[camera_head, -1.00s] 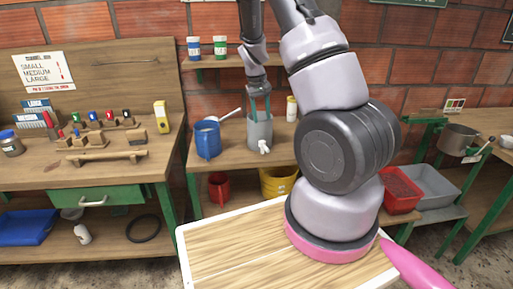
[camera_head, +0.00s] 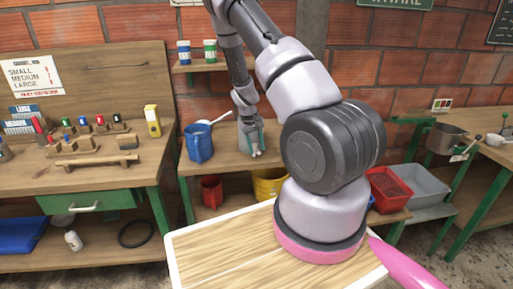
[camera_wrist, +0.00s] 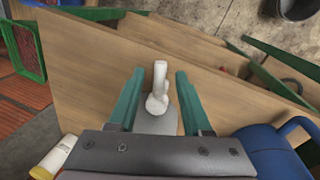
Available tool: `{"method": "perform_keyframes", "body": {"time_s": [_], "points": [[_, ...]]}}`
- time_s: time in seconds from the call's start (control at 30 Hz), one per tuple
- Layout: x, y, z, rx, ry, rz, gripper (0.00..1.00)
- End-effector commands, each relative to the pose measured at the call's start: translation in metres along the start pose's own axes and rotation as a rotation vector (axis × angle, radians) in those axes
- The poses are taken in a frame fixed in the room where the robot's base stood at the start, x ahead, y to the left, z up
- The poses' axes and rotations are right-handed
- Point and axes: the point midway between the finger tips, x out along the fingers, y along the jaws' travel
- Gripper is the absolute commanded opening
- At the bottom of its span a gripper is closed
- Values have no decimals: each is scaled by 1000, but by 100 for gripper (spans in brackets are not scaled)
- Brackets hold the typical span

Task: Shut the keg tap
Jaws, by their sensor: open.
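The grey keg (camera_head: 243,143) stands on the middle bench, partly hidden by my gripper. Its white tap (camera_head: 256,154) sticks out from the front, low on the keg. In the wrist view the keg (camera_wrist: 158,122) is a grey shape, and the white tap (camera_wrist: 160,82) points away from the wrist. My gripper (camera_wrist: 160,76) is open, with one green finger on each side of the tap. I see gaps between the tap and both fingers. In the head view my gripper (camera_head: 250,130) is at the keg, and its fingers are hard to make out.
A blue jug (camera_head: 199,145) stands left of the keg and shows close to the right finger in the wrist view (camera_wrist: 268,150). A white-and-yellow container (camera_wrist: 52,158) is at the lower left there. Red (camera_head: 211,190) and yellow (camera_head: 268,184) buckets sit below the bench.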

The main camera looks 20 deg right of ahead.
Motion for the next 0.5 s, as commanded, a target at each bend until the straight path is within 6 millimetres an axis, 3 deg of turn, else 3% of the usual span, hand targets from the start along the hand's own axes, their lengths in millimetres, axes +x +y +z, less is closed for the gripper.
{"method": "perform_keyframes", "body": {"time_s": [0.27, 0.33, 0.4, 0.5], "points": [[2, 0, 0, -1, 1, 0, 49], [2, 0, 0, -1, 1, 0, 30], [2, 0, 0, -1, 1, 0, 3], [2, 0, 0, -1, 1, 0, 0]]}}
